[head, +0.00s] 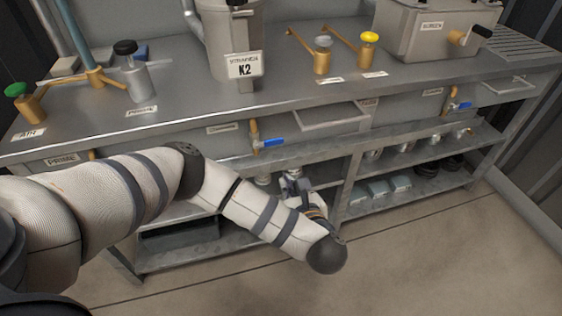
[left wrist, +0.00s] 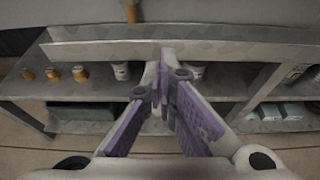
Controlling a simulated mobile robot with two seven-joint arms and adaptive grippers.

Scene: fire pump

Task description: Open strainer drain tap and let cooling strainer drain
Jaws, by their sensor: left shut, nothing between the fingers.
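A brass tap (head: 255,137) with a blue lever (head: 268,142) sits on the front face of the bench, below the K2 vessel (head: 238,68). Its lever points sideways to the right. A second brass tap with a blue lever (head: 460,106) is farther right on the same face, its lever also sideways. I cannot read the small labels to tell which is the strainer drain. My left gripper (head: 291,184) is below and slightly right of the nearer tap, in front of the lower shelf, apart from the tap. In the left wrist view its purple-padded fingers (left wrist: 163,75) are shut and empty.
A grey box with a crank (head: 425,32) stands at the right. Shelves below hold jars and blue-grey boxes (head: 378,190). The floor (head: 420,260) in front is clear.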

